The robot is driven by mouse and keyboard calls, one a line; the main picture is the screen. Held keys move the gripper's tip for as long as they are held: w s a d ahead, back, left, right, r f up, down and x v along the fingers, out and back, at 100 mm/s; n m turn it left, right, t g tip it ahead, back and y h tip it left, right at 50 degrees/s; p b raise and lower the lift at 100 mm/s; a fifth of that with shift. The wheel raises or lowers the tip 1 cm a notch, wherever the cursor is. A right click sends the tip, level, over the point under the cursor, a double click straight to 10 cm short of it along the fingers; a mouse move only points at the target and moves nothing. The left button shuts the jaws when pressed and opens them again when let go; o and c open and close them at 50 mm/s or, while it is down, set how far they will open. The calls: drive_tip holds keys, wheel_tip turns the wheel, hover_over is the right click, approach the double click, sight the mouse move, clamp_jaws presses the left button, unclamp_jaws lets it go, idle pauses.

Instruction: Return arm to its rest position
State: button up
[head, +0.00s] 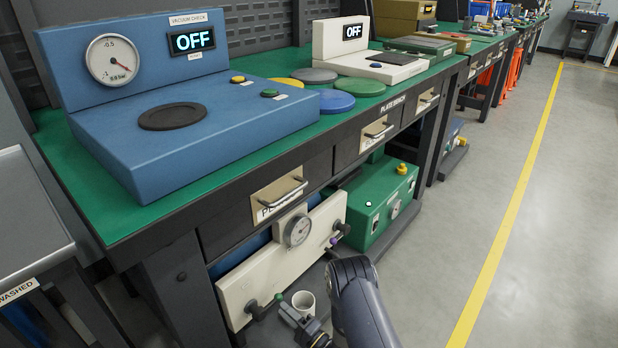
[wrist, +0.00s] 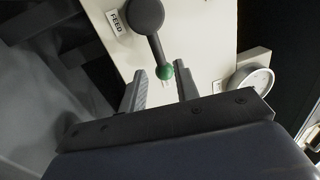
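My gripper (wrist: 161,80) is open in the wrist view, its two fingers apart with a gap between them. A green ball knob (wrist: 165,72) on a dark lever shows in that gap, with clear space visible to each finger. I cannot tell how deep it lies between them. The lever hangs from a dark round hub (wrist: 145,15) on a cream panel, beside a FEED label (wrist: 115,21). In the head view my arm (head: 360,300) is low at the bottom centre, in front of the cream panel (head: 238,290) under the bench.
A gauge (head: 298,230) sits on the cream panel. A white cup-like part (head: 303,303) is close to my gripper. A green box (head: 378,200) stands to the right under the bench (head: 225,195). A drawer handle (head: 283,193) juts out above. Floor right of the bench is clear.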

sight(274, 300)
drive_tip(key=b+x, duration=0.1)
drive_tip(key=x, duration=0.4)
drive_tip(key=shift+a+b, duration=0.3)
drive_tip(key=shift+d+r+n, duration=0.1)
drive_tip(key=shift+r+n, duration=0.4)
drive_tip(key=shift+n, duration=0.5)
